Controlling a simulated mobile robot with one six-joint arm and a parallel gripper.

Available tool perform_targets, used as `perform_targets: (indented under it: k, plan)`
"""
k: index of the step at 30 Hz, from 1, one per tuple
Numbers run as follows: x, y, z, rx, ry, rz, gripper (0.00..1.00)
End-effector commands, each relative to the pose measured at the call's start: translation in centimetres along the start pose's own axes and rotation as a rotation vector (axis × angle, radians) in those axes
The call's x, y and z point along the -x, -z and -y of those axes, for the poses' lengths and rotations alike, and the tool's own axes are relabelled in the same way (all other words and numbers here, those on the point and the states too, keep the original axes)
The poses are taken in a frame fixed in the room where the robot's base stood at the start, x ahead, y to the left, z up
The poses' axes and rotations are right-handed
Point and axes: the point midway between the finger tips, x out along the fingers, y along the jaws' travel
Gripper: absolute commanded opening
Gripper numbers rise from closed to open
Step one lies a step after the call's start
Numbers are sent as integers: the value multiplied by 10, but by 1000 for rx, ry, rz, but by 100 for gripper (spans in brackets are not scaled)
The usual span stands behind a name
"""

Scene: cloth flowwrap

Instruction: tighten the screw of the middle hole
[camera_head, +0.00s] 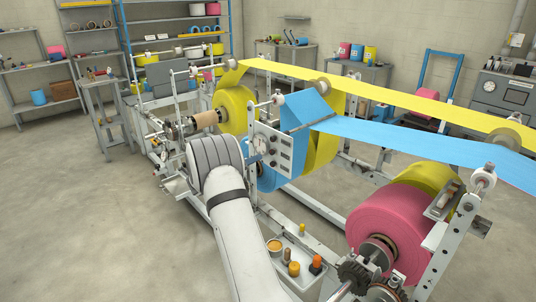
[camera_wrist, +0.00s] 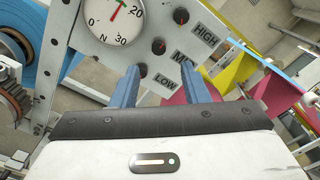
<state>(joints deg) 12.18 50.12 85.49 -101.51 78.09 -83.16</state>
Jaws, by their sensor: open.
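In the wrist view a light metal panel (camera_wrist: 90,62) carries a round dial gauge (camera_wrist: 113,17) and three dark holes or screw heads in a slanted row with red marks. The upper one (camera_wrist: 181,16) is by the HIGH label (camera_wrist: 205,34). The middle screw (camera_wrist: 158,46) is by the MID label (camera_wrist: 182,58), which a finger partly covers. The lowest, near the LOW label (camera_wrist: 163,80), is partly hidden behind the left finger. My gripper (camera_wrist: 160,68) is open, with two blue fingers pointing at the panel, apart and empty between them. Contact with the panel cannot be told.
In the head view the panel (camera_head: 284,158) stands on the machine frame beside my arm. Blue film (camera_head: 420,142), yellow film (camera_head: 390,91) and a pink roll (camera_head: 385,228) lie to the right. A tray of small parts (camera_head: 308,278) sits below. Floor at left is clear.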

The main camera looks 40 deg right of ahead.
Motion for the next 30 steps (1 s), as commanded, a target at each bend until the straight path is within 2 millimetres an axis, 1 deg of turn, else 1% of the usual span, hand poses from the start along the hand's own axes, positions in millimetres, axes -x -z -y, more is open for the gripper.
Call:
perform_targets:
  k: [5,12,16,21,27,28,30]
  plan:
    - [-18,-1,-2,20,5,13,41]
    - [-57,-1,-2,18,5,11,41]
    - [-72,-1,-2,18,4,12,41]
    - [-80,-1,-2,17,4,12,41]
    - [-80,-1,-2,17,4,12,41]
    - [-81,-1,-2,17,4,12,40]
    - [-81,-1,-2,17,4,11,35]
